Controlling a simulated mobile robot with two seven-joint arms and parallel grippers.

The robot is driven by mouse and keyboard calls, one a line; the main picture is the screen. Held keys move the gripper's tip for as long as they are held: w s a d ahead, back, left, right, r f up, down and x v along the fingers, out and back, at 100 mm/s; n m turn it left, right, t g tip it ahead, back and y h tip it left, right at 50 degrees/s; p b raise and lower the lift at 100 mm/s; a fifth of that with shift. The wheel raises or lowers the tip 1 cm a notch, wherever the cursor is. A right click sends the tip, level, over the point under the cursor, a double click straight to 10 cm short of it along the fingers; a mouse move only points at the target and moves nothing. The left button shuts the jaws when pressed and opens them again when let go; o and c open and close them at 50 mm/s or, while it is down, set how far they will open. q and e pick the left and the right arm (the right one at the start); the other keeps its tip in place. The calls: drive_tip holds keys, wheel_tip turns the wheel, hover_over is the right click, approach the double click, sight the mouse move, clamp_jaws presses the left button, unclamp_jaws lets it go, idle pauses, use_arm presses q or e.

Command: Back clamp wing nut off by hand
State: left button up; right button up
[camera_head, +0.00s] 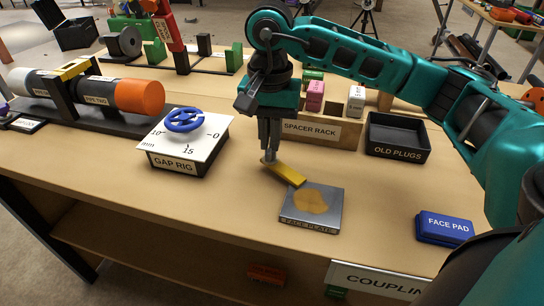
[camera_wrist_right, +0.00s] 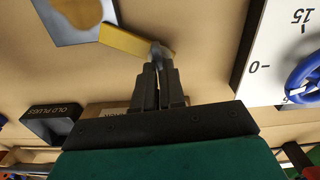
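I cannot make out a separate wing nut. A blue spoked wheel (camera_head: 184,120) sits on the white dial top of the gap rig (camera_head: 177,165). The wheel also shows at the right edge of the wrist view (camera_wrist_right: 304,80). A black stand at left holds pipes (camera_head: 138,96) under a yellow clamp bar (camera_head: 64,71). My right gripper (camera_head: 269,152) is right of the gap rig, pointing down. Its fingers are closed together at the grey end of a yellow strip (camera_head: 284,174), which also shows in the wrist view (camera_wrist_right: 125,40). My left gripper is out of view.
A grey plate (camera_head: 325,221) with a tan patch lies just in front of the yellow strip. The spacer rack (camera_head: 345,137), the old plugs tray (camera_head: 424,137) and a blue face pad (camera_head: 444,228) stand to the right. The front left table top is clear.

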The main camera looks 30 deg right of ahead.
sight(270, 144)
drive_tip(key=o, duration=0.3)
wheel_tip(270, 144, up, 6)
drive_tip(key=p, duration=0.4)
drive_tip(key=shift+r, duration=0.1)
